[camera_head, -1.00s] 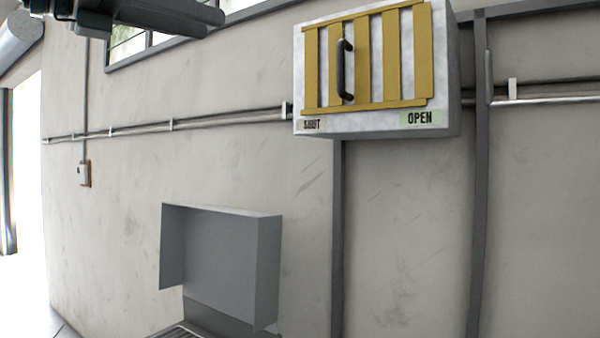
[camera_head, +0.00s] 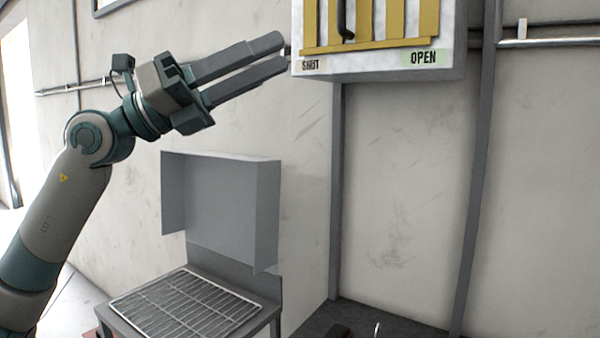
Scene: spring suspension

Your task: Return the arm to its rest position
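My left arm (camera_head: 65,205) comes in from the lower left, raised and bent. Its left gripper (camera_head: 281,52) points right and slightly up. The two long grey fingers are apart with a narrow gap, and nothing shows between them. In the picture the fingertips lie by the lower left edge of the wall box (camera_head: 385,68); I cannot tell if they touch. The box has yellow slats, a dark handle (camera_head: 344,20) and labels "SHUT" and "OPEN". The handle is over toward the SHUT side. The box's top is cut off. My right gripper is not in view.
A grey grill or bench with a wire rack (camera_head: 185,303) and an upright grey hood (camera_head: 225,205) stands below the gripper. A dark surface (camera_head: 400,327) with small partly cut-off items is at the bottom. Pipes and posts run along the wall.

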